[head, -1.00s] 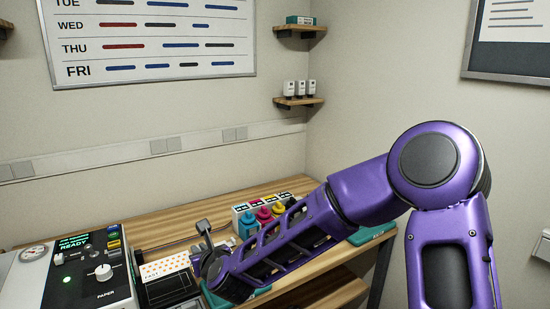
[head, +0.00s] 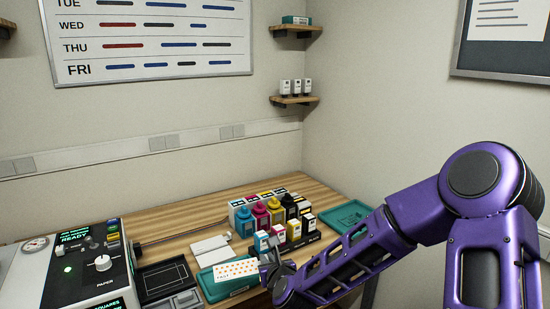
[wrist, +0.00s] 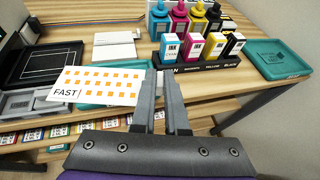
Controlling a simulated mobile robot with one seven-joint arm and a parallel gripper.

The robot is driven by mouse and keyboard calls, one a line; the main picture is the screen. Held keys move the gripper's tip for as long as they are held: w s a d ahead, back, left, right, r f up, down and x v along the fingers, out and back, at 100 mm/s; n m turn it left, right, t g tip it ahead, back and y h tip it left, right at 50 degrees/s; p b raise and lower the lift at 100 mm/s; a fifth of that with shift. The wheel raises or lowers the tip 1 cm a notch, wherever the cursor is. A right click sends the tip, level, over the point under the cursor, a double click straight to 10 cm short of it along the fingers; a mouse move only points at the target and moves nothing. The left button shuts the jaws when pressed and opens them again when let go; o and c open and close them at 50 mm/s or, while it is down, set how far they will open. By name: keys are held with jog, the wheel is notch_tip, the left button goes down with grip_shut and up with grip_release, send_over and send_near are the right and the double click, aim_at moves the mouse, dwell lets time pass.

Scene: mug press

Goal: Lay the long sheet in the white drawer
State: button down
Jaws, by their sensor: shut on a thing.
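My gripper (wrist: 163,78) is shut on the right end of a white sheet (wrist: 97,86) with rows of orange squares and the word FAST. The sheet is held level above the front of the table and partly hides a teal tray below it. In the head view the sheet (head: 237,271) juts left from my gripper (head: 274,258). I cannot make out a drawer that is clearly white; a grey compartment (wrist: 32,103) sits at the left, in front of a black framed tray (wrist: 43,50).
Ink bottles (head: 261,214) and small ink boxes (head: 278,233) stand behind my gripper. White flat pieces (head: 211,249) lie behind the sheet. A teal tray (head: 350,215) is at the right, a control panel (head: 92,262) at the left. Lower shelves show under the table edge.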

jog(key=s+d+f+m+h, duration=0.1)
jog(key=d+f, duration=0.1)
jog(key=d, duration=0.6)
jog(key=s+d+f+m+h, duration=0.1)
jog(key=d+f+m+h, duration=0.1)
jog(key=d, duration=0.6)
jog(key=shift+s+f+t, duration=0.3)
jog(key=shift+s+f, duration=0.05)
jog(key=shift+f, duration=0.2)
jog(key=shift+a, duration=0.1)
